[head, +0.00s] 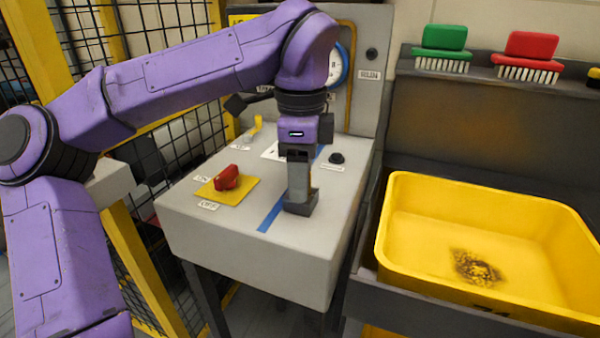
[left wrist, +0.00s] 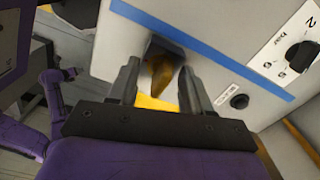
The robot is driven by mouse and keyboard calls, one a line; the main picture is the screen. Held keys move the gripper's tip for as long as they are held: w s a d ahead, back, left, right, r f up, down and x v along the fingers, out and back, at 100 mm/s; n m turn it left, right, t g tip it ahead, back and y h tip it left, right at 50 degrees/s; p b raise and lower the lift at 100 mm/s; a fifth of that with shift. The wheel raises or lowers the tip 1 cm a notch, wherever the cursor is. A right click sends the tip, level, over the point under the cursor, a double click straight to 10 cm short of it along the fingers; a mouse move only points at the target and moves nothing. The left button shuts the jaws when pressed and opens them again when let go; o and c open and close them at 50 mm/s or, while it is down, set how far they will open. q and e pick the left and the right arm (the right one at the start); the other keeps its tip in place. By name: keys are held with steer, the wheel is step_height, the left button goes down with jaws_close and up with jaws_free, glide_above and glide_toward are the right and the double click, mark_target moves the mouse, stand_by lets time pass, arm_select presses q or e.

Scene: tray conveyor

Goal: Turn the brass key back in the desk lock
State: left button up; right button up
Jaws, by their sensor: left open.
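My left gripper (head: 299,192) points straight down over the right part of the grey desk top (head: 240,240), just right of the blue tape stripe. In the left wrist view its two dark fingers (left wrist: 162,88) are apart. A brass-coloured piece that looks like the key (left wrist: 159,70) shows between them, in front of a dark part that may be the lock (left wrist: 165,42). I cannot tell whether either finger touches the key, nor its exact angle. In the head view the key is hidden behind the gripper. My right gripper is not in view.
A red knob (head: 227,178) on a yellow plate stands left of the tape. A black button (head: 336,158) lies behind the gripper to the right. A yellow lever (head: 256,124) is at the back. A yellow tub (head: 400,215) stands right of the desk; a mesh fence is at left.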

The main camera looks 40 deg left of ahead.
arm_select(q)
step_height(320, 180, up, 10)
steer(key=shift+f+p, duration=0.25)
steer(key=shift+p, duration=0.85)
steer(key=shift+r, duration=0.55)
